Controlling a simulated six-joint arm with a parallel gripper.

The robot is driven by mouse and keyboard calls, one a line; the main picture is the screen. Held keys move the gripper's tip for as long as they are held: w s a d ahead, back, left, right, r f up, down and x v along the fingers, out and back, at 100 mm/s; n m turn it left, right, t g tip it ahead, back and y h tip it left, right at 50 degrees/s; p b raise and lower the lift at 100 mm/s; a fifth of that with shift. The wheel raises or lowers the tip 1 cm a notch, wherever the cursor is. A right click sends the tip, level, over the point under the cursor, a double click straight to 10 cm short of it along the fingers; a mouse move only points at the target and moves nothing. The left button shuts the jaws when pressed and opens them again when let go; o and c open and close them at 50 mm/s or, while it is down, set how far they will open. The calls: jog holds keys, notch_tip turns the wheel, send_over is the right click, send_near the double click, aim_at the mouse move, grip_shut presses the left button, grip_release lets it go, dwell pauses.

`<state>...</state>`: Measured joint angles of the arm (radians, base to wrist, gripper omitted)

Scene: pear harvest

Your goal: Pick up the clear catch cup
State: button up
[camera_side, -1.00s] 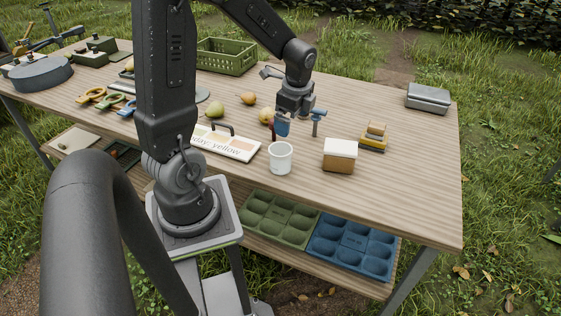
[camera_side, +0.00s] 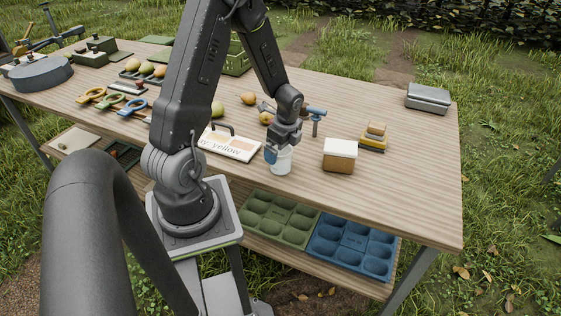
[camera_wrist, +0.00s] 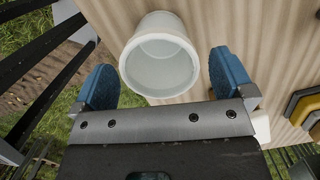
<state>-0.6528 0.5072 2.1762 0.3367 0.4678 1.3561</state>
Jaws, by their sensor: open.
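The clear catch cup (camera_side: 281,161) stands upright on the wooden table near its front edge; it looks whitish and translucent. In the wrist view the cup (camera_wrist: 160,55) shows its open, empty mouth. My gripper (camera_side: 279,152) is at the cup, pointing down, and partly covers its upper part. In the wrist view my gripper (camera_wrist: 165,82) is open, with one blue finger on each side of the cup. The rim lies between and beyond the fingertips. Visible gaps separate both fingers from the cup.
A white-topped brown box (camera_side: 339,156) stands right of the cup. A printed card board (camera_side: 230,143) lies to the left. A blue-topped post (camera_side: 315,120) and several pears (camera_side: 248,98) are behind. Stacked yellow blocks (camera_side: 374,136) stand farther right. The table's right front is clear.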

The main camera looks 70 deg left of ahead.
jog(key=f, duration=0.3)
jog(key=shift+s+a+f, duration=0.15)
jog(key=shift+s+a, duration=0.05)
jog(key=shift+a, duration=0.1)
jog(key=c, duration=1)
jog(key=shift+o, duration=0.2)
